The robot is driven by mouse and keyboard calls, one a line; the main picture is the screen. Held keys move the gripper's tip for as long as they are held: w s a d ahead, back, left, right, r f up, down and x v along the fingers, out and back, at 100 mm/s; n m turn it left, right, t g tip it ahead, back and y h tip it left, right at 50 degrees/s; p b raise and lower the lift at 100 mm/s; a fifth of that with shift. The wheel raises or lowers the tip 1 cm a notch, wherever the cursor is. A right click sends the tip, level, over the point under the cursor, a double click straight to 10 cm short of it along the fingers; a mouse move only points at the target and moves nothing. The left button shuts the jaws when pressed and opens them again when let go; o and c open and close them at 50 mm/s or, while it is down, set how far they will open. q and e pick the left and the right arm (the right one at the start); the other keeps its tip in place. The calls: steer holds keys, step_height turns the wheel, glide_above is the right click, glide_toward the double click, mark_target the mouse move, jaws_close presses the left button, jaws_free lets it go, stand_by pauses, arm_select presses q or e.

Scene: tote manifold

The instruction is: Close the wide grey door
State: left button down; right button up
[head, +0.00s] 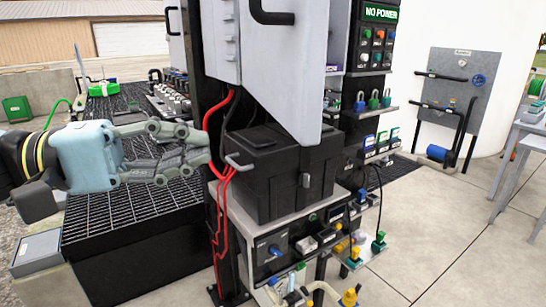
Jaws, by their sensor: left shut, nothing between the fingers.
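The wide grey door (290,70) hangs at the top centre of the head view, its upper part cut off by the picture edge. It stands swung out from the dark rack, and its lower corner is above the black box. A black bar handle (271,17) is on its face. My left gripper (207,147) is left of the door and lower than it, pointing right with its fingers shut and empty. It is near the red cables and looks apart from the door. My right gripper is not in view.
A black box (270,185) with a grey handle sits on a shelf below the door. Red cables (214,200) run down the rack beside my left gripper. A panel of buttons (376,45) and shelves with padlocks (373,100) are to the right.

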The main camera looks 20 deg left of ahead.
mark_target(294, 134)
arm_select(q)
steer(key=p+x, duration=0.2)
steer(key=x, duration=0.7)
steer(key=shift+w+r, duration=0.15)
steer(key=shift+r, duration=0.05)
steer(key=shift+w+d+f+p, duration=0.15)
steer(key=shift+w+d+p, duration=0.1)
steer(key=shift+d+p, duration=0.1)
